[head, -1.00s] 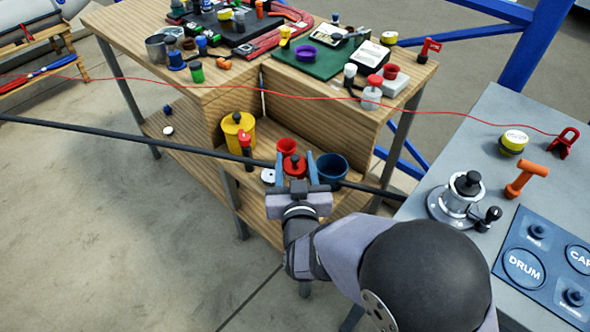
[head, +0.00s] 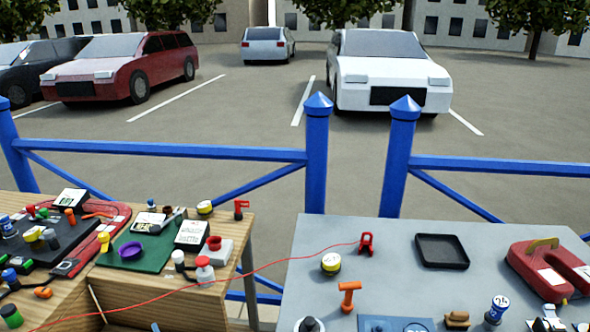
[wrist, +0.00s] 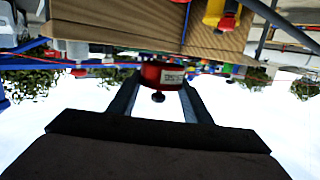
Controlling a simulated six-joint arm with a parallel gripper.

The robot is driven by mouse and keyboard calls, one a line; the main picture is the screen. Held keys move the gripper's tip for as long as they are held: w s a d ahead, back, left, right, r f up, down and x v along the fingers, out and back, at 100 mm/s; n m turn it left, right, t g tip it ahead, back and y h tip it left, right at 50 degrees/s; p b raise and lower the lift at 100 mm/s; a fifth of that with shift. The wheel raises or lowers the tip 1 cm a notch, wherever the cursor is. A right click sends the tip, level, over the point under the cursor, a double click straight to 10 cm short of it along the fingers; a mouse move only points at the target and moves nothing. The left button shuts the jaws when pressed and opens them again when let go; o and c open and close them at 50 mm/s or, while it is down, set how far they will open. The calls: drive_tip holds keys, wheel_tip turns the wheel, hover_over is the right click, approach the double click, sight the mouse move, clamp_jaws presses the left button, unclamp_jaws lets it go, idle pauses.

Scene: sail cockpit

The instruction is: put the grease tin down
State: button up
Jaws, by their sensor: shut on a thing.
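My gripper (wrist: 160,88) shows only in the wrist view. Its two dark fingers are shut on a small round red tin, the grease tin (wrist: 163,73), with a pale label on its side and a dark knob. The tin is held in the air, with pale sky behind part of it. My gripper and the tin are out of the head view, so their place over the benches cannot be told there.
In the head view, the grey table (head: 400,285) holds a black tray (head: 441,251), a yellow-white tin (head: 331,263) and an orange-handled tool (head: 349,296). The wooden bench (head: 160,300) at left is crowded. A red line (head: 270,266) crosses between them. A blue railing (head: 170,151) stands behind.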

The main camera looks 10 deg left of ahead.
wheel_tip(320, 180, up, 14)
drive_tip(key=p, duration=1.2)
drive_tip(key=shift+f, duration=0.2)
drive_tip(key=shift+a+f+b, duration=0.2)
drive_tip(key=shift+f+b, duration=8.1)
drive_tip(key=shift+a+f+b, duration=0.2)
drive_tip(key=shift+f+b, duration=8.05)
drive_tip(key=shift+f, duration=0.05)
